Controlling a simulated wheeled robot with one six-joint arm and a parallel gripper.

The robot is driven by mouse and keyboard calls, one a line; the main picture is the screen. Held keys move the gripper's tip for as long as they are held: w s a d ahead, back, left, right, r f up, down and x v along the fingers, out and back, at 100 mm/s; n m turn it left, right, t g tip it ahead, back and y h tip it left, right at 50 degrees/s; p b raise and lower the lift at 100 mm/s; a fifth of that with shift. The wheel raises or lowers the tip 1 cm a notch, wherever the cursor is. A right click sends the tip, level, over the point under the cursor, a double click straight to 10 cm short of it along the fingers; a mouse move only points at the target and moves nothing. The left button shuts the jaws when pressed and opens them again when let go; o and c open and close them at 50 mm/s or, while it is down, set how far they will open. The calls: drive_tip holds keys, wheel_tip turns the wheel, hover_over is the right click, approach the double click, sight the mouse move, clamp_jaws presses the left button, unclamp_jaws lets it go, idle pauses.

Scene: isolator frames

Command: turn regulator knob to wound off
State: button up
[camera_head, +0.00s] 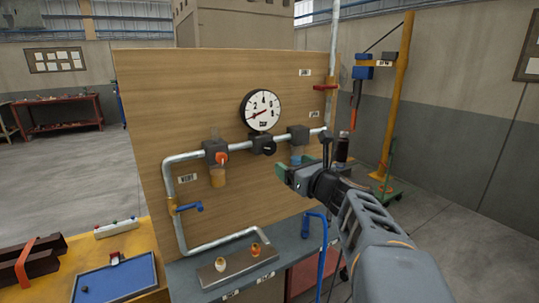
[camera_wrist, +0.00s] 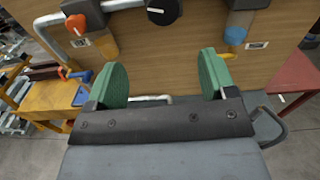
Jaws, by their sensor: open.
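The regulator knob is most likely the black round knob (camera_head: 267,146) on the pipe just below the pressure gauge (camera_head: 260,110). Its black face also shows at the top of the wrist view (camera_wrist: 165,11). The gauge has a white dial, and its needle points to the lower left. My gripper (camera_head: 292,174) is in front of the board, to the right of and below the knob in the head view. Its green pads (camera_wrist: 163,76) are wide apart with nothing between them. The knob is beyond the fingertips, not touched.
A filter with an orange-red knob (camera_head: 221,157) is left of the regulator, and a unit with a blue bowl (camera_head: 296,155) is right. A blue lever valve (camera_head: 188,207) and a lower pipe (camera_head: 215,243) project from the wooden board (camera_head: 150,110). A grey shelf (camera_head: 290,245) lies below.

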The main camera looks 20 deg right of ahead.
sight(271, 150)
drive_tip(key=w, duration=0.4)
drive_tip(key=w+p, duration=0.1)
drive_tip(key=w, duration=0.4)
drive_tip(key=w+a, duration=0.1)
drive_tip(key=w, duration=0.3)
drive_tip(key=shift+w+r+p, duration=0.1)
drive_tip(key=shift+w+p, duration=0.15)
drive_tip(key=shift+p, duration=0.1)
drive_tip(key=shift+c, duration=0.2)
drive_tip(key=c, duration=0.9)
drive_tip(key=shift+b, duration=0.4)
